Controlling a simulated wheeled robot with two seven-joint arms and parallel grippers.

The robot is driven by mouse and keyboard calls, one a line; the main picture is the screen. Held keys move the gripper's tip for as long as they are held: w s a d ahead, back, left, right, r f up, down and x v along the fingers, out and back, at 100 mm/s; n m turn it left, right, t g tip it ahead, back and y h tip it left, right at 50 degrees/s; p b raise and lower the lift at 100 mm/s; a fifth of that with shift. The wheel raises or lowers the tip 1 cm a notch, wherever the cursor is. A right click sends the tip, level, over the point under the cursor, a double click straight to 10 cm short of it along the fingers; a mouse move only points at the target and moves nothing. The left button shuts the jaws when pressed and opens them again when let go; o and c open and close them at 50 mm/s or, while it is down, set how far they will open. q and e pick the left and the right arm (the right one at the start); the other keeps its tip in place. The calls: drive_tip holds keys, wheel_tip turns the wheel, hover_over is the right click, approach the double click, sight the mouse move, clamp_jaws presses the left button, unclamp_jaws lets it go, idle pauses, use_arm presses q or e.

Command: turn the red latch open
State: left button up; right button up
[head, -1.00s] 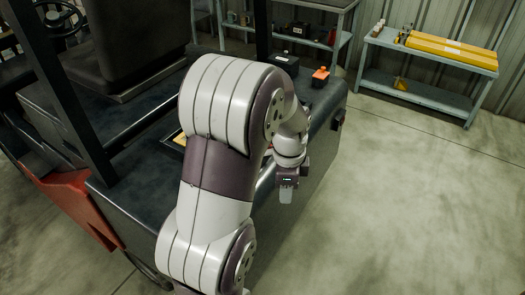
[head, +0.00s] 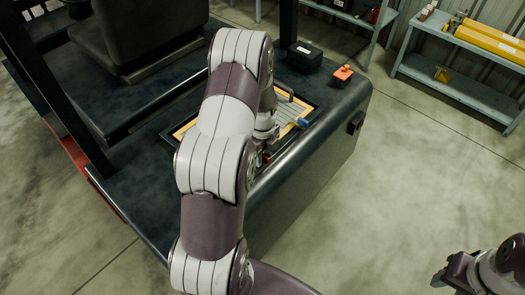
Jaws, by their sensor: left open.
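A small red part (head: 267,157), probably the red latch, shows at the near right edge of a yellow-edged recess (head: 184,130) in the dark vehicle body. Most of it is hidden, so I cannot tell how it is turned. My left arm crosses the middle of the head view and covers much of the recess. My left gripper (head: 266,145) is open, low over the recess and close to the red part; I cannot tell if they touch. My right gripper (head: 440,280) is at the lower right, over the floor and far from the vehicle. Its fingers are too unclear to read.
A blue part (head: 303,123) shows on the right side of the recess. A black box (head: 305,55) and an orange item (head: 343,75) stand on the vehicle top behind it. A shelf bench (head: 450,84) with yellow cases stands back right. The right floor is clear.

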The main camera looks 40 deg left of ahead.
use_arm(q)
drive_tip(key=shift+w+f, duration=0.2)
drive_tip(key=shift+w, duration=0.3)
drive_tip(key=shift+c, duration=1.3)
drive_tip(key=c, duration=0.5)
use_arm(e)
drive_tip(key=shift+w+f, duration=0.15)
drive_tip(key=shift+w, duration=0.25)
